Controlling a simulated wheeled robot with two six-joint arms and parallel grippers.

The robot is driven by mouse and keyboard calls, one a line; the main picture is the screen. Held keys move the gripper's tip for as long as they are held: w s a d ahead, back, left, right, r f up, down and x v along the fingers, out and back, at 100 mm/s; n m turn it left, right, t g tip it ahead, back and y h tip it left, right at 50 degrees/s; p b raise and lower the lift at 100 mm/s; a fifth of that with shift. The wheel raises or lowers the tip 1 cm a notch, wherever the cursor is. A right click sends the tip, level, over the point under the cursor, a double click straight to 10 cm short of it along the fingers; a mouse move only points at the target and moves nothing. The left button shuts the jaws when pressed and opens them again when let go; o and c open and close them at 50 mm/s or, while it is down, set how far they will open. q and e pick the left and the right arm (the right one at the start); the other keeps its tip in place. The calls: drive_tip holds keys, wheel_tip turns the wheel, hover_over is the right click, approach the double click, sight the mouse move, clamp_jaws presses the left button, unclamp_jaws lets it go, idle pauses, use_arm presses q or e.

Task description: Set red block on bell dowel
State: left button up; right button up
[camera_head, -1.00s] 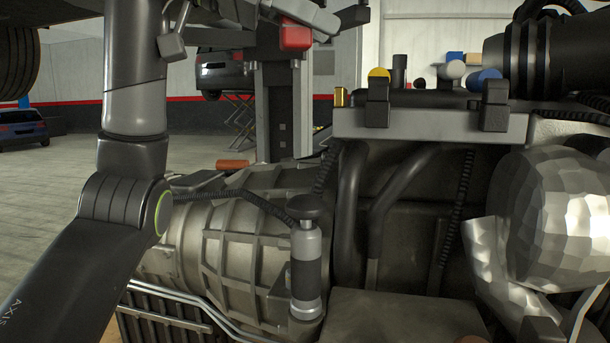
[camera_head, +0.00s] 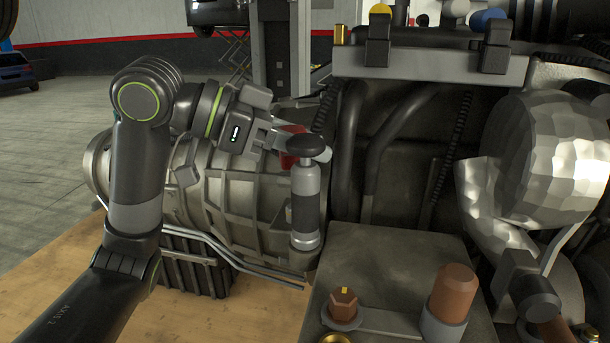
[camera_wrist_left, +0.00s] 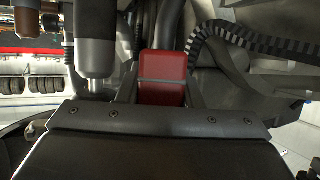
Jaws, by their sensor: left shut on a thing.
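The red block (camera_head: 288,158) shows partly in the head view, mostly hidden behind a black-capped grey cylinder (camera_head: 306,195). My left gripper (camera_head: 283,142) is shut on it, above the ribbed metal housing (camera_head: 240,190). In the left wrist view the red block (camera_wrist_left: 163,65) sits between the left gripper's fingers (camera_wrist_left: 160,92), and a grey and black cylinder (camera_wrist_left: 96,45) stands close beside it. I cannot tell for certain which part is the bell dowel. Whether the block touches anything beneath is hidden. My right gripper is not in view.
A brown hex-headed part (camera_head: 343,303) and a brown cylinder in a grey collar (camera_head: 453,293) stand on the engine's front. A grey shelf (camera_head: 430,63) crosses behind, with black hoses (camera_head: 352,140) below it. A faceted silver part (camera_head: 560,160) bulges at right.

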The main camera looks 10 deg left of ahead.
use_arm(q)
wheel_tip(320, 180, down, 6)
drive_tip(key=shift+r+p, duration=0.1)
drive_tip(key=shift+p, duration=0.3)
drive_tip(key=o, duration=0.7)
drive_tip(key=shift+f, duration=0.2)
